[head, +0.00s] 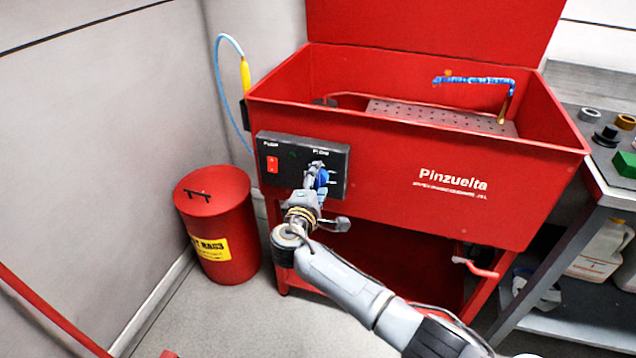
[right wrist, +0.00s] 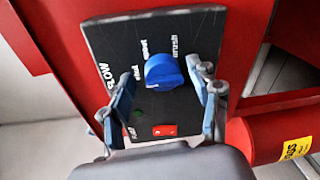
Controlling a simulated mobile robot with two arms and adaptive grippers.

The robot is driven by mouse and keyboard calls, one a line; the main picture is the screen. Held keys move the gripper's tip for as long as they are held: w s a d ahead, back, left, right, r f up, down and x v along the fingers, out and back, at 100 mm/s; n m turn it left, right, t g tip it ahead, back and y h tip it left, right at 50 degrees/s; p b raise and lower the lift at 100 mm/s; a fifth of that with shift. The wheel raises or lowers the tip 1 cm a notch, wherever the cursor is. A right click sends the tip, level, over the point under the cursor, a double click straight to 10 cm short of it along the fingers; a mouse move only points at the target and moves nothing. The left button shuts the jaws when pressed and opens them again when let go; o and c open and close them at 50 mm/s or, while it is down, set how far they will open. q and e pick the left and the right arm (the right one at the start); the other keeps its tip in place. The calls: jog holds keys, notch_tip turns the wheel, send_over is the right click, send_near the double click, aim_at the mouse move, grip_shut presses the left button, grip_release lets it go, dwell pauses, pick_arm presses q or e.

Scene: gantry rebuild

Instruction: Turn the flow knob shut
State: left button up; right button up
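The blue flow knob (head: 322,178) is on the black control panel (head: 335,155) on the front of the red parts washer. In the right wrist view the knob (right wrist: 163,70) sits under the FLOW label, with the words shut, spout and brush printed around it. Which word it points to is unclear. My right gripper (head: 316,181) is at the knob and partly covers it in the head view. In the right wrist view its fingers (right wrist: 163,80) are spread, one on each side of the knob, with gaps showing. My left gripper is not in view.
A red pump switch (head: 272,164) is on the same panel, left of the knob. A red waste bin (head: 213,222) stands on the floor to the left. A red-handled valve (head: 476,267) is low on the right. A bench (head: 612,192) stands at the right edge.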

jog(key=shift+s+a, duration=0.1)
jog(key=shift+s, duration=0.15)
jog(key=v, duration=1.1)
jog(key=shift+s, duration=0.25)
jog(key=shift+f, duration=0.1)
